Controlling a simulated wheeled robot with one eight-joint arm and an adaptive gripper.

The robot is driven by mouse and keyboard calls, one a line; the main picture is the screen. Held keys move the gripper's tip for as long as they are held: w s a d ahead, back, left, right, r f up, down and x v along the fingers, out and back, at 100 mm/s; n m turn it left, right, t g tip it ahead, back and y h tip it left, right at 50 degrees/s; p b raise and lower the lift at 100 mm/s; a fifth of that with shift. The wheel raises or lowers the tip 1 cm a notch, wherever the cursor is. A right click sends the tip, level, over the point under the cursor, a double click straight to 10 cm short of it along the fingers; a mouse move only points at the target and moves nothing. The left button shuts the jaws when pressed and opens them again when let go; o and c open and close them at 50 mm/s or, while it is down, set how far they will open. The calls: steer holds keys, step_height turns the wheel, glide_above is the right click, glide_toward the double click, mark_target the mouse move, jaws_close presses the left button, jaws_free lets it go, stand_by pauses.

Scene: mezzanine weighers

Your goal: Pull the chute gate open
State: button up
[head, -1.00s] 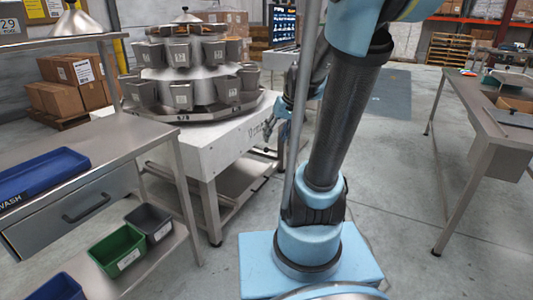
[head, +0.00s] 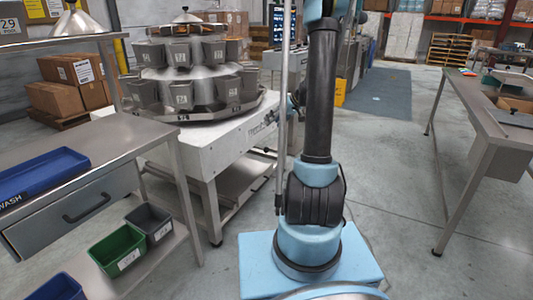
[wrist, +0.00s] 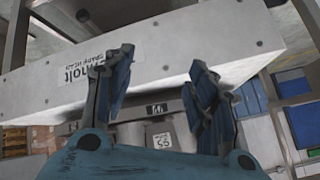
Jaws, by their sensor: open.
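The multihead weigher (head: 190,118), a tiered ring of grey buckets, stands on a white-framed stand (head: 205,160) at the left of the head view. I cannot pick out the chute gate for certain in either view. My gripper (wrist: 160,58) shows in the wrist view with its two blue-and-dark fingers spread and nothing between them. A white beam (wrist: 165,62) with a printed label lies beyond the fingertips. A grey bucket with a number tag (wrist: 160,132) shows past the fingers, low in that view. In the head view my arm mostly hides the gripper.
A steel bench (head: 95,140) with a blue tray (head: 45,172) stands at the left, with green (head: 120,250) and grey bins on its lower shelf. Another steel table (head: 490,120) stands at the right. The floor (head: 400,200) between my base and that table is clear.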

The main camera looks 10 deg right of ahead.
steer(key=w+d+f+n+t+y, duration=0.15)
steer(key=w+d+f, duration=0.45)
steer(key=w+f, duration=0.6)
steer(key=t+y, duration=0.2)
steer(key=t, duration=0.1)
glide_toward(266, 150)
steer(key=shift+n+g, duration=0.25)
steer(key=shift+n, duration=0.1)
steer(key=x, duration=0.3)
steer(key=w+x, duration=0.1)
steer(key=x, duration=0.3)
steer(key=d+x, duration=0.1)
steer(key=x, duration=0.3)
steer(key=shift+w, duration=0.2)
